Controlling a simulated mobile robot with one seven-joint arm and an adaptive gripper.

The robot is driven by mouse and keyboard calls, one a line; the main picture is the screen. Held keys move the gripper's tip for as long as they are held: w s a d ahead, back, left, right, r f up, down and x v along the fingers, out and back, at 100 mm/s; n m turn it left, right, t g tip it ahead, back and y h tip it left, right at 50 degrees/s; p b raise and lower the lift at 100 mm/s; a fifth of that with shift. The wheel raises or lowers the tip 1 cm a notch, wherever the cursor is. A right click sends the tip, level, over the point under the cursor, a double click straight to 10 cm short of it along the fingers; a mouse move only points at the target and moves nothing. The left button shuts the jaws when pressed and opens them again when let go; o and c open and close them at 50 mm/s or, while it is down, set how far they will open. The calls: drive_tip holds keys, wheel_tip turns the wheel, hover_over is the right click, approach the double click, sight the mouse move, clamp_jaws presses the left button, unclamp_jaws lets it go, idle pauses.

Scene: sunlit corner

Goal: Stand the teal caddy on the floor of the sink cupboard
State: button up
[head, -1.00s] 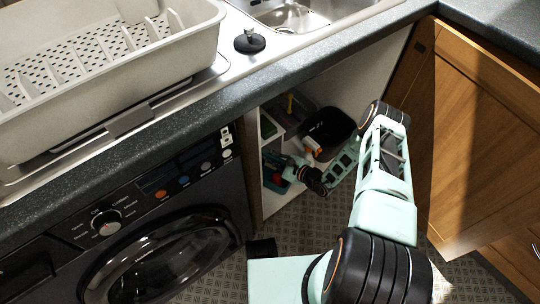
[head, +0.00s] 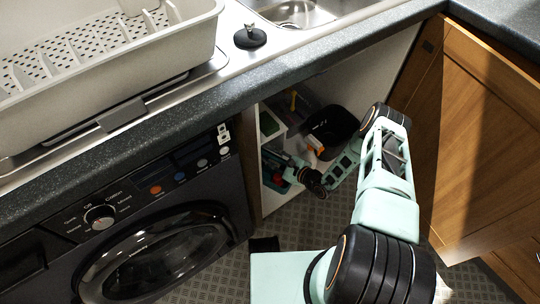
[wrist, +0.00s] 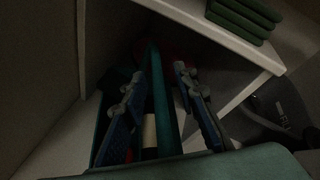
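The teal caddy (wrist: 166,112) stands in the dim lower part of the cupboard, beneath a white shelf. In the wrist view its upright middle panel rises between the two fingers of my gripper (wrist: 162,108). The fingers are apart, one on each side of the panel, and a gap shows on both sides. Red and pale items show inside the caddy. The cupboard floor (wrist: 62,140) is pale and partly visible.
The white shelf (wrist: 215,38) holds green sponges or pads (wrist: 240,18) above and right of the caddy. The washing machine (head: 150,235) is left, the open wooden door (head: 480,140) right.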

drive_tip(key=p+v, duration=0.2)
drive_tip(key=v, duration=1)
drive_tip(key=shift+p, duration=0.4)
